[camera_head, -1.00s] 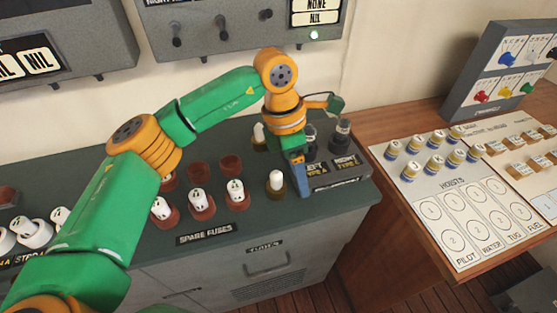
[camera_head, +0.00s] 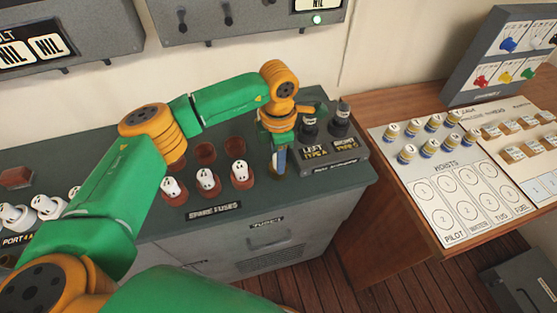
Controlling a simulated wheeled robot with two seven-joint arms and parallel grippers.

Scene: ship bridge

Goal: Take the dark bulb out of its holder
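Two dark, bulb-like pieces stand in dark holders on a small labelled box at the cabinet's right end: the left piece (camera_head: 309,127) behind a "LEFT TYPE A" label and the right piece (camera_head: 341,122) behind a "RIGHT" label. I cannot tell whether either is unlit or simply black. My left gripper (camera_head: 278,165) points down at the cabinet top, left of this box. It is over the spot where a pale bulb stood in a brass holder, and hides most of it. Whether its fingers are closed cannot be made out. My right gripper is not in view.
Red fuse sockets stand left of the gripper, with white spare fuses (camera_head: 206,180) in the front row. A wooden desk (camera_head: 375,225) with a hoist board (camera_head: 460,190) stands to the right. A grey panel (camera_head: 240,20) hangs on the wall behind.

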